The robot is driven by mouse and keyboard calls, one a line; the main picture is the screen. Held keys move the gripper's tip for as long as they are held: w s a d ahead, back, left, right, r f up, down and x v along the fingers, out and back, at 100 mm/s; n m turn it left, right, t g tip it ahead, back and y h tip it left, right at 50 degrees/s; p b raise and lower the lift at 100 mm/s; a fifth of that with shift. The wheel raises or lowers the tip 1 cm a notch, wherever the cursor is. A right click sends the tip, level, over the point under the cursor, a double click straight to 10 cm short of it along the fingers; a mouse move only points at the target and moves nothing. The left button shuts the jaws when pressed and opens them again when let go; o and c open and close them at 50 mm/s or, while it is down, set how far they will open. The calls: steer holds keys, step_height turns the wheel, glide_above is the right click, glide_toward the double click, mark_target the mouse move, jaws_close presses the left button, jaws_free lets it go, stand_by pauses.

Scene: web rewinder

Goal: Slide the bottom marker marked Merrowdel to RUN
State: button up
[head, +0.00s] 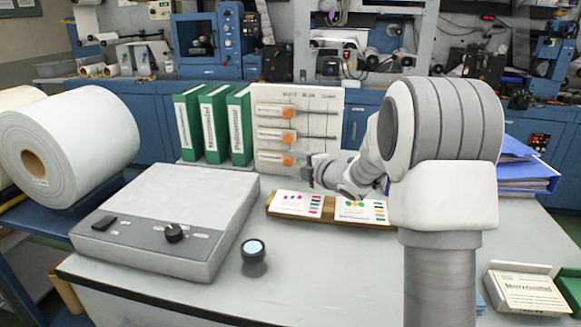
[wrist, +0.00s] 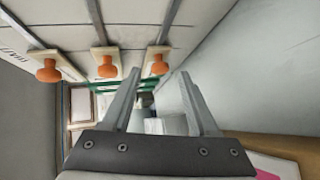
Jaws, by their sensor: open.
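A white board (head: 345,105) stands upright at the back of the table, with three horizontal slots and column headings along its top. Each slot has a white-plated marker with an orange knob, all in the left column. The bottom marker (head: 288,160) has a name plate too small to read. In the wrist view its knob (wrist: 159,66) appears to be the rightmost of three, between the fingertips in the picture; contact cannot be told. My gripper (head: 303,161) is open and empty, close to the bottom marker. The gripper also shows in the wrist view (wrist: 157,80).
Green binders (head: 213,122) stand left of the board. A wooden rack with colour cards (head: 300,204) lies below my arm. A grey device (head: 170,225) and a small dark cylinder (head: 253,255) are at front left. A lettered card box (head: 525,292) is at right. The front middle is clear.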

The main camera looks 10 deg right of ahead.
mark_target(289, 163)
steer(key=shift+x, duration=1.55)
jaws_close()
